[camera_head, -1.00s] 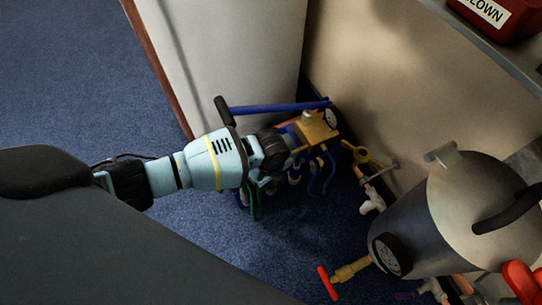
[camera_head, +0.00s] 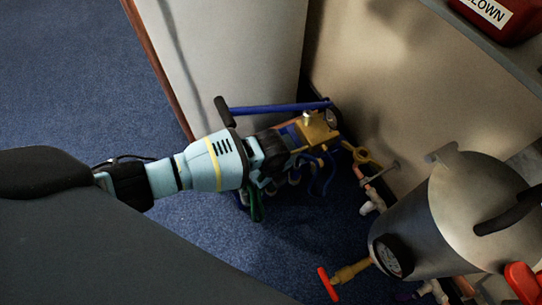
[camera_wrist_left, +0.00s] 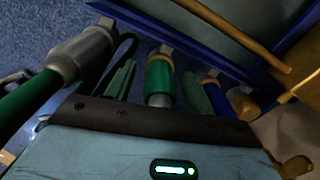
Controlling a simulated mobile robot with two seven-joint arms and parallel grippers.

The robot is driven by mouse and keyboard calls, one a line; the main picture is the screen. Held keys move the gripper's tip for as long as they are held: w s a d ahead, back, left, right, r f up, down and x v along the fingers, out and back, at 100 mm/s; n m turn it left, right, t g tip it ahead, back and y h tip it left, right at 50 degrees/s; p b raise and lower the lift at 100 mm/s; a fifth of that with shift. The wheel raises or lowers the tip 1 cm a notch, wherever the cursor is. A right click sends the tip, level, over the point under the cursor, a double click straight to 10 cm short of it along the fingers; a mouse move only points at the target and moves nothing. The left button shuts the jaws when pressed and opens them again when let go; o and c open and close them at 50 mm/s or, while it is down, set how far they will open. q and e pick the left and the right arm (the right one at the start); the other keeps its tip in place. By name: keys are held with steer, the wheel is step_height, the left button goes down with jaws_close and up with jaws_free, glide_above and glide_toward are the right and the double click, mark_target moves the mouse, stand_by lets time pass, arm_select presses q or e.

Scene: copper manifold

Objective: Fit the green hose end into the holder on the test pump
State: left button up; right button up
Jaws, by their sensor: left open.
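The test pump shows in the head view as a blue tank with a brass block (camera_head: 318,127) and a long blue handle (camera_head: 280,107), against the wall. My left gripper (camera_head: 268,168) is low beside its near side. In the left wrist view, the gripper (camera_wrist_left: 158,82) is open, with a finger on each side of a green hose end (camera_wrist_left: 159,80) with brass rings. A green hose (camera_wrist_left: 30,100) with a grey metal fitting (camera_wrist_left: 82,52) lies left of the fingers. In the head view a green piece (camera_head: 257,207) hangs below the gripper. I cannot make out the holder. My right gripper is not in view.
A blue hose end (camera_wrist_left: 242,103) with brass rings sits right of the fingers. A grey metal tank (camera_head: 425,230) with a gauge and a red-handled valve (camera_head: 328,284) stands at right. A pale panel (camera_head: 225,65) rises behind the gripper. Blue carpet (camera_head: 75,80) is clear at left.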

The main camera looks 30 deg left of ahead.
arm_select(q)
steer(key=shift+r, duration=0.45)
step_height(320, 180, up, 6)
steer(key=p, duration=0.3)
steer(key=shift+r+p, duration=0.15)
steer(key=shift+p, duration=0.2)
steer(key=shift+r, duration=0.3)
